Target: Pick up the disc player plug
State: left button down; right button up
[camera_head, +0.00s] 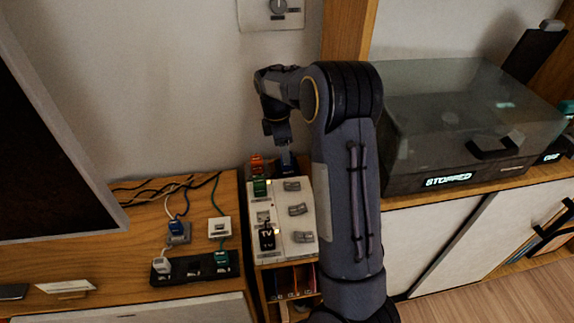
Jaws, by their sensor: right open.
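A white power strip panel (291,245) stands on a small wooden stand in the middle. On it are a green plug (260,187), a black plug marked "TV" (267,238) and several grey switches. An orange-red plug (256,164) sits at its back left, and a dark blue plug (288,170) at its back. The small labels are too small to read, so I cannot tell which is the disc player plug. My right gripper (285,155) is open and points down at the dark blue plug; its fingers are partly hidden, and I cannot tell whether they touch it. My left gripper is out of view.
A black power strip (196,268) with plugs lies on the wooden cabinet at left, among loose cables. A device with a smoky lid (460,105) and a display reading "STOPPED" stands on the right cabinet. A dark screen (45,150) is at far left.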

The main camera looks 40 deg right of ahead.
jog(key=f+b, duration=0.1)
jog(key=f, duration=0.1)
jog(key=d+f, duration=0.1)
jog(key=f, duration=0.2)
jog(key=shift+w+f+b, duration=0.1)
jog(key=shift+f+b, duration=0.1)
jog(key=shift+b, duration=0.15)
jog(key=shift+r, duration=0.1)
jog(key=c, duration=1.1)
